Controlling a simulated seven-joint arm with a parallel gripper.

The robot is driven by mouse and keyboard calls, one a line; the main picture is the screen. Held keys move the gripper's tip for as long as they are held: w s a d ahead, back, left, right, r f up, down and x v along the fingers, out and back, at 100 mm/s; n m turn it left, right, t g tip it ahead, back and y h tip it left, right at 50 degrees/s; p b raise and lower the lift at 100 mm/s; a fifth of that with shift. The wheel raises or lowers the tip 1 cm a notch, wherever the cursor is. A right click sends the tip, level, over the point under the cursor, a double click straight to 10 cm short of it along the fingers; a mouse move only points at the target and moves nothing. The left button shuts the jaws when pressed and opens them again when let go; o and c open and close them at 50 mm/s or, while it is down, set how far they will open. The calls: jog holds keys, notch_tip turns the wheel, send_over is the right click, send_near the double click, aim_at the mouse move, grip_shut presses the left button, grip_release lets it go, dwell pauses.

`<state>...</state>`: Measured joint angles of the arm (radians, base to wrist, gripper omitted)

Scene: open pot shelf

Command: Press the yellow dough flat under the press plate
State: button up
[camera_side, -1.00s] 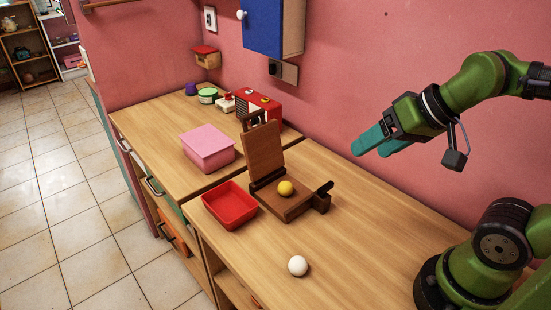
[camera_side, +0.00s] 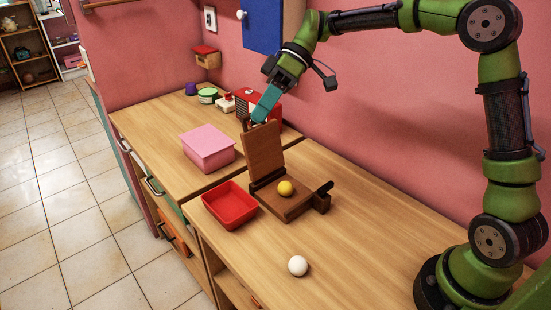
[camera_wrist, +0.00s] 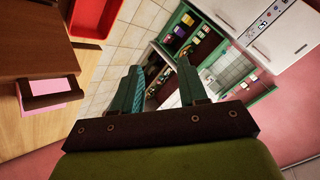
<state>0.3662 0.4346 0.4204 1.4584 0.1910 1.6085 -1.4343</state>
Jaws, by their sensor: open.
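The yellow dough ball (camera_side: 285,188) is round and rests on the base of the wooden press (camera_side: 292,205) in the side view. The press plate (camera_side: 264,152) is hinged up, nearly upright, with a dark handle (camera_side: 246,122) at its top edge. My gripper (camera_side: 260,114) is at the top of the plate, close beside the handle; I cannot tell whether it touches. In the wrist view my gripper (camera_wrist: 160,66) is open with nothing between its fingers. There the plate (camera_wrist: 38,38) and its handle (camera_wrist: 50,96) lie left of the fingers. The dough is hidden in that view.
A red tray (camera_side: 231,214) stands left of the press and a pink box (camera_side: 208,155) behind the tray. A white ball (camera_side: 298,266) lies in front. A red appliance (camera_side: 268,104) stands behind the plate.

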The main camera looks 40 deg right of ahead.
jog(key=w+d+n+y, duration=0.6)
jog(key=w+d+y, duration=0.3)
jog(key=w+d, duration=0.15)
send_near(245, 118)
jog(key=a, duration=0.6)
jog(key=shift+w+a+f, duration=0.1)
jog(key=shift+w+a, duration=0.15)
jog(key=shift+a, duration=0.8)
jog(key=shift+c, duration=0.4)
grip_shut()
